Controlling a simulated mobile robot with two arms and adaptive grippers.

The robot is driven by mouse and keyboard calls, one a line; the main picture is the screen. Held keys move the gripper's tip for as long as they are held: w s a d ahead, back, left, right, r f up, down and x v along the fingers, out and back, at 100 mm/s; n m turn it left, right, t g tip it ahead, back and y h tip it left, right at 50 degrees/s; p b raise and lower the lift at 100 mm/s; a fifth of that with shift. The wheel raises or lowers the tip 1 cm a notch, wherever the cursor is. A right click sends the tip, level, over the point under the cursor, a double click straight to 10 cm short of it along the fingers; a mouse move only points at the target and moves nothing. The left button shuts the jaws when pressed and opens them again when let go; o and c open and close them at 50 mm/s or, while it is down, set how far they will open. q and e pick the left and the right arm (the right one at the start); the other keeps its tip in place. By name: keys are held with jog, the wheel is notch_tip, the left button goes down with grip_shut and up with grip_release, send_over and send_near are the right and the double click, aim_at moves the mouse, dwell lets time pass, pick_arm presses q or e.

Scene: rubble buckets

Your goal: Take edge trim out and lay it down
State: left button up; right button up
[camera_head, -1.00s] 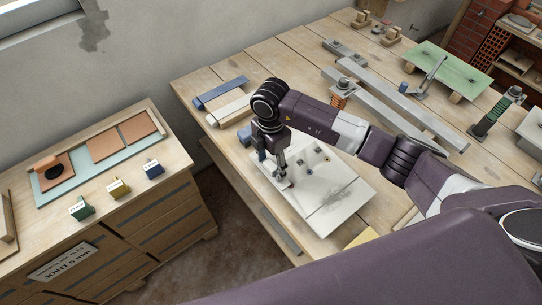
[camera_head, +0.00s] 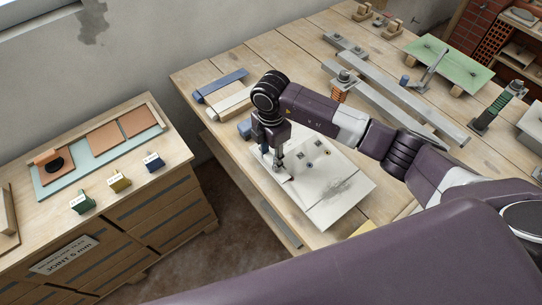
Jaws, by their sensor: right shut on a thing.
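My right gripper (camera_head: 281,172) points down at the left part of a pale slab (camera_head: 328,196) on the workbench. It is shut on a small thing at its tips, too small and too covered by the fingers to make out. I cannot tell whether this is the edge trim. Several small dark and tan spots or pieces show on the slab beside the fingers, and a grey smudge marks its right part. My left gripper is not in view.
Blue and cream bars (camera_head: 229,101) lie behind the gripper at the bench's left end. Long grey bars (camera_head: 400,103) and a green panel (camera_head: 449,64) lie farther back. A wooden cabinet (camera_head: 130,225) with tiles and small coloured blocks stands left, across a floor gap.

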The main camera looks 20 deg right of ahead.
aim_at(271, 158)
jog(key=shift+r, duration=0.15)
jog(key=shift+r+p, duration=0.8)
jog(key=shift+r, duration=0.15)
jog(key=shift+r, duration=0.2)
jog(key=shift+r+p, duration=0.25)
jog(key=shift+p, duration=0.1)
jog(key=shift+r+p, duration=0.45)
jog(key=shift+r, duration=0.1)
